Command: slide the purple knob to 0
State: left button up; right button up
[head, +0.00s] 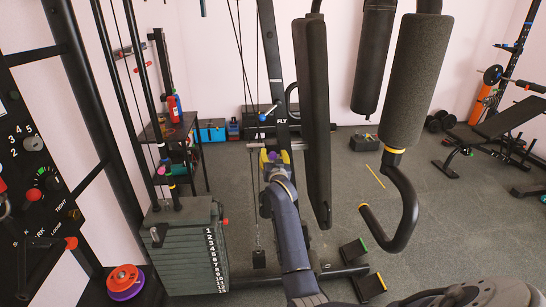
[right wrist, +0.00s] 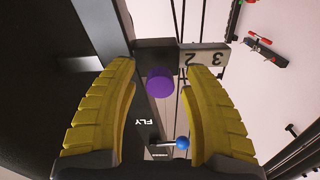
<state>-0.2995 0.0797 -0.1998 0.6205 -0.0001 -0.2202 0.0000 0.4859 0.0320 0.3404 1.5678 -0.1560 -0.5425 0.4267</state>
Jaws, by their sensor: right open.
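The purple knob (right wrist: 160,82) is a round, short cylinder on a dark slider block in the right wrist view. A white scale strip (right wrist: 205,57) with the numbers 2 and 3 runs to the right of that block; no 0 shows. My right gripper (right wrist: 163,70) has its yellow fingers spread, one on each side of the knob, with visible gaps. In the head view, the right gripper (head: 275,158) is at the black upright of the machine, and a bit of purple shows between its fingers. My left gripper is not in view.
A blue ball knob (right wrist: 183,143) on a rod is near the right finger, by the FLY label. A black padded arm (head: 318,120) stands close right of my arm. A weight stack (head: 185,245) is at left, and a dial panel (head: 30,170) at far left.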

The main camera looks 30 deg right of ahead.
grip_shut()
dwell(0.4)
